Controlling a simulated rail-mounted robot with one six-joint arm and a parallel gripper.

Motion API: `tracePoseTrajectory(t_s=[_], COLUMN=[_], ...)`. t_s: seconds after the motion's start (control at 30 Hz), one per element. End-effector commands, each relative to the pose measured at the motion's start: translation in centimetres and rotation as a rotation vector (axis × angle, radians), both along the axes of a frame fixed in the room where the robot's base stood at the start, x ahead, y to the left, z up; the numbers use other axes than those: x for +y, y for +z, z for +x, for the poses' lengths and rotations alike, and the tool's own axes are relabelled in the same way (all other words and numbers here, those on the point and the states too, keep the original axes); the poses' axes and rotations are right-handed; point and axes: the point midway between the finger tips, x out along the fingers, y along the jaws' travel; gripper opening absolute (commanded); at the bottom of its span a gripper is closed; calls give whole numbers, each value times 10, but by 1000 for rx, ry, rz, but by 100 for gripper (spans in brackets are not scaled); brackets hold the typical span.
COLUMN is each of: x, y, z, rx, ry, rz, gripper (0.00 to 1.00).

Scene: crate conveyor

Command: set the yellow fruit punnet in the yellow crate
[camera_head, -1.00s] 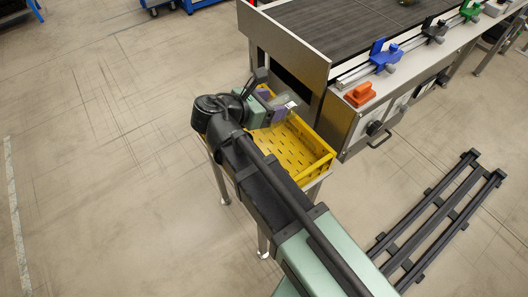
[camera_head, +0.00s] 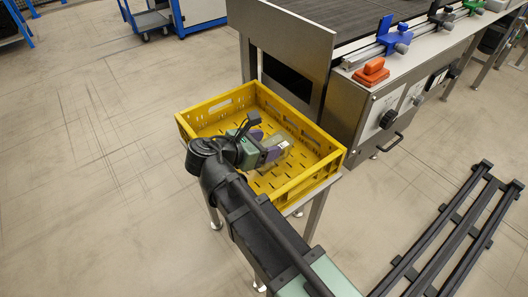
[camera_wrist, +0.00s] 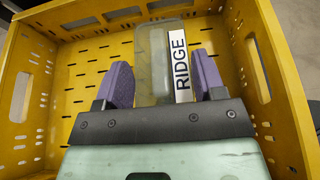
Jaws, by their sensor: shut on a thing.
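The yellow crate (camera_head: 187,127) stands on a legged stand beside the conveyor's end. My gripper (camera_head: 268,154) is over its inside, with the purple fingers low between the walls. In the wrist view my gripper (camera_wrist: 163,85) is shut on a see-through, dull yellowish punnet (camera_wrist: 152,50), which has a white label reading "RIDGE". The punnet also shows in the head view (camera_head: 284,143), partly hidden by the fingers. The slotted floor of the crate, which also shows in the wrist view (camera_wrist: 22,98), is around it. I cannot tell whether the punnet touches the floor.
The metal end plate (camera_head: 282,48) of the conveyor rises right behind the crate. An orange block (camera_head: 371,72) and blue clamp (camera_head: 383,37) sit along the conveyor's side. A dark slatted rack (camera_head: 445,235) lies on the floor at right. The crate appears otherwise empty.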

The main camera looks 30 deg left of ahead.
Motion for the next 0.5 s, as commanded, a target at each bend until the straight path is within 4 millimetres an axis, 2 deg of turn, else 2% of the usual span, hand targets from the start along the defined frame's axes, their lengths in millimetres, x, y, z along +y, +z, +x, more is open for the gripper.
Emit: tracePoseTrajectory(t_s=[0.13, 0.5], x=[0, 0], y=[2, -10], z=[0, 0], rx=[0, 0], ry=[0, 0], rz=[0, 0], gripper=[40, 40])
